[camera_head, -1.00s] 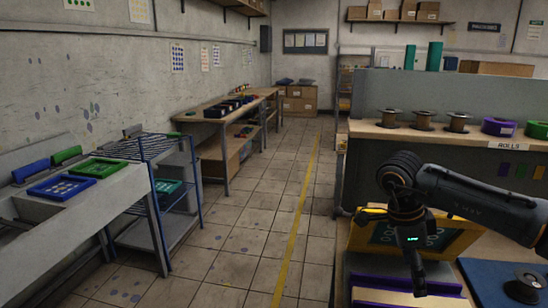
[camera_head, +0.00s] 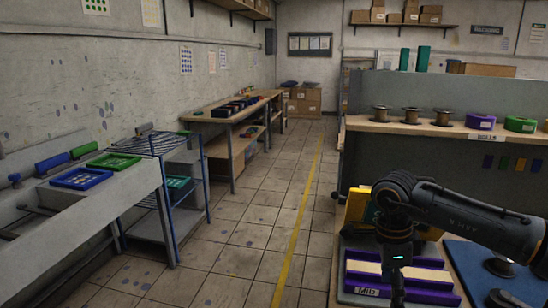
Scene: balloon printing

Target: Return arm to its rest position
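My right arm comes in from the right, black and bent at an elbow. Its gripper (camera_head: 397,290) points down at the bottom edge, in front of a purple holder with a cream strip and a "MID" label (camera_head: 366,291). The fingers are dark and cut off by the frame, so I cannot tell whether they are open or holding anything. A yellow box (camera_head: 357,206) stands behind the arm, largely hidden by it. My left arm and gripper are not in view.
A bench shelf (camera_head: 352,123) holds spools (camera_head: 411,115) and purple and green rolls (camera_head: 481,121). A blue mat (camera_head: 485,262) lies right of the gripper. A grey counter (camera_head: 60,220) with blue and green trays stands left. The tiled aisle (camera_head: 255,215) with a yellow line is clear.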

